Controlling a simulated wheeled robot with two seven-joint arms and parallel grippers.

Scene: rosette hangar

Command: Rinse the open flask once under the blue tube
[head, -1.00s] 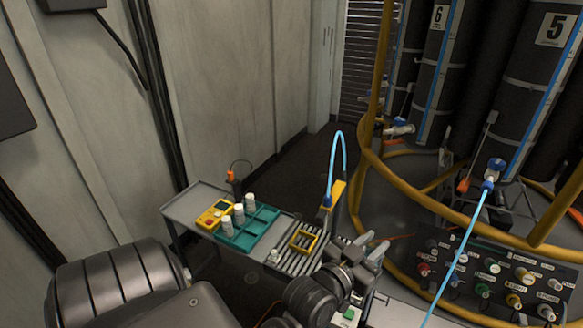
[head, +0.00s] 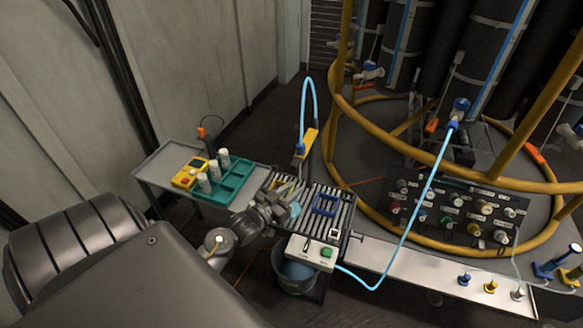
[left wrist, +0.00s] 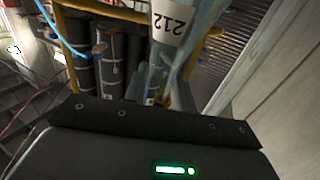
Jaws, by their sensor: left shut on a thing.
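My left gripper (head: 284,197) is shut on the clear, bluish flask (head: 294,210), over the slatted grate on the cart. In the left wrist view the flask (left wrist: 187,42) rises between the fingers with a white label reading 212. Its mouth is not clear in either view. My right gripper is not in view.
A teal rack (head: 235,182) with three white-capped bottles and a yellow device (head: 190,172) stand left of the grate. A blue square frame (head: 326,204) lies on it. A box with a green button (head: 312,252) sits above a bucket (head: 295,277). Yellow rails (head: 350,130) stand right.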

